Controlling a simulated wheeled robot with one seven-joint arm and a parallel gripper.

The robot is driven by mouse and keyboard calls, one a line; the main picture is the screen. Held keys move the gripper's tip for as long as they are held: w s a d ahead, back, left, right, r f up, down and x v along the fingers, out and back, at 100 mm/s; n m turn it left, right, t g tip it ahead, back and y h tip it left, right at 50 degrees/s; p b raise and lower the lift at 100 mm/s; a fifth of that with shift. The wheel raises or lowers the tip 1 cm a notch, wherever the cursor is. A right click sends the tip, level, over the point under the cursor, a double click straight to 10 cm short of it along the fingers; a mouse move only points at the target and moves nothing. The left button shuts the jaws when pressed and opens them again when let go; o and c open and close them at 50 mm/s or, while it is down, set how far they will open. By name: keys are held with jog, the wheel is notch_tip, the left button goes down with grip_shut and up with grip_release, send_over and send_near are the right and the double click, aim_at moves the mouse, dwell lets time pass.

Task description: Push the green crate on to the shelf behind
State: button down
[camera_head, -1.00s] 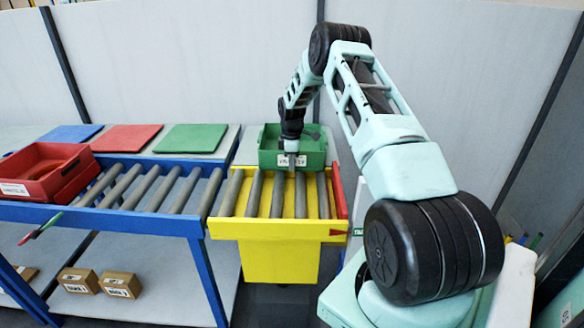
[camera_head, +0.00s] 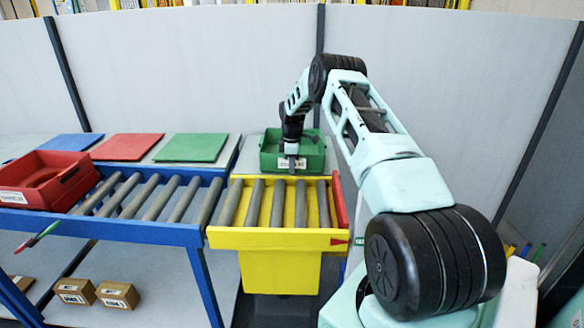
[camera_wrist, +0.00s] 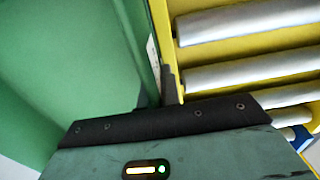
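The green crate (camera_head: 318,161), with a white label on its front wall, sits behind the yellow roller section (camera_head: 285,239), on the grey shelf (camera_head: 255,150). Its base looks close to the shelf's front edge. My gripper (camera_head: 292,163) points down at the crate's front wall, on the roller side, and covers part of the label.
A blue roller conveyor (camera_head: 125,228) runs to the left, bearing a red crate (camera_head: 50,180). Red (camera_head: 128,147) and green (camera_head: 191,148) mats lie behind it. A red bar (camera_head: 341,200) edges the yellow section's right side. A grey partition (camera_head: 190,60) stands behind.

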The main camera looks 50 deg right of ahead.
jog(key=shift+w+d+f+b, duration=0.1)
jog(key=shift+w+d+b, duration=0.55)
jog(key=shift+w+d, duration=0.35)
jog(key=c, duration=2)
grip_release()
jog(key=shift+w+d, duration=0.1)
jog(key=shift+d, duration=0.05)
jog(key=o, duration=0.5)
jog(key=shift+c, duration=0.2)
notch_tip(320, 180, up, 18)
jog(key=shift+f, duration=0.15)
